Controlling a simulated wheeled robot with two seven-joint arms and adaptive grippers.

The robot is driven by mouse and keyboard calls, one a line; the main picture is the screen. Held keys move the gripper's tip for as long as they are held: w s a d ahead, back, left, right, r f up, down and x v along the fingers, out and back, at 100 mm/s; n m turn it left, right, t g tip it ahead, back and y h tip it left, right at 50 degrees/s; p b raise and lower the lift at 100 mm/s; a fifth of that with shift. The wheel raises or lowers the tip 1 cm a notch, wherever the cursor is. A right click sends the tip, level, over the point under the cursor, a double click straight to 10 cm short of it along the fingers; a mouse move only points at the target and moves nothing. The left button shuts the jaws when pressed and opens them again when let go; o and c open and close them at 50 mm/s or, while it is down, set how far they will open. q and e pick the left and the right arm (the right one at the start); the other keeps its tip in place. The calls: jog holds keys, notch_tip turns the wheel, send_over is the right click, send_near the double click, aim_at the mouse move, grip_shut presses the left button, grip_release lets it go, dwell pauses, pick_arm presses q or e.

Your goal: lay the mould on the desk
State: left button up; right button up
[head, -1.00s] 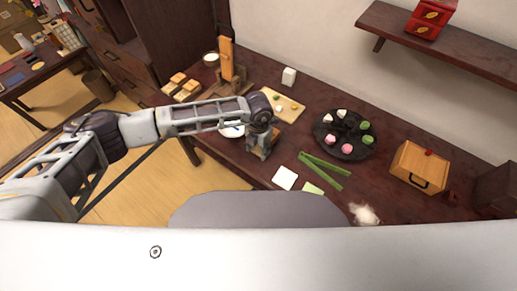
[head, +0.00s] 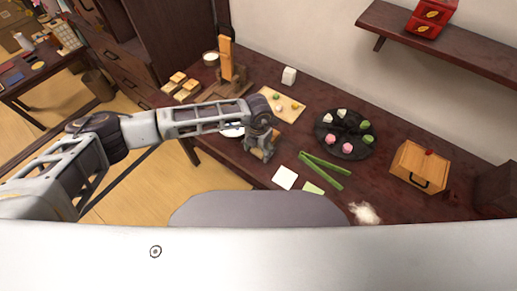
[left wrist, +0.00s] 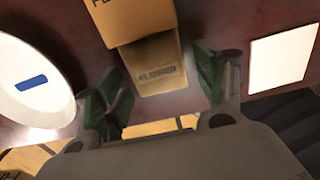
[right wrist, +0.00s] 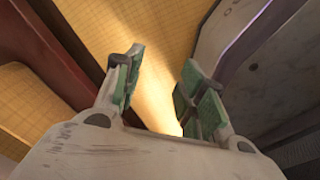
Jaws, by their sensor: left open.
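A light wooden block with dark lettering, which looks like the mould, shows in the left wrist view (left wrist: 160,72) between my left fingers, with gaps on both sides. A second wooden face (left wrist: 132,18) sits above it; I cannot tell whether they are one piece. In the head view my left gripper (head: 260,151) is low over the front of the dark desk (head: 300,130), mostly hiding the wood there. My left fingers (left wrist: 162,90) are open. My right gripper (right wrist: 160,75) is open and empty in the right wrist view, above the tatami floor.
A white plate (left wrist: 30,85) lies left of the left fingers and a white square (left wrist: 282,58) lies right. On the desk are green strips (head: 325,170), a dark round tray of sweets (head: 324,146), a wooden box (head: 420,165) and an upright orange wooden piece (head: 225,58).

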jog(key=shift+a, duration=0.2)
pick_arm(q)
jog(key=shift+r, duration=0.6)
notch_tip(320, 180, up, 11)
pick_arm(e)
jog(key=shift+a+f, duration=0.1)
jog(key=shift+a, duration=0.5)
jog(key=shift+d, duration=0.1)
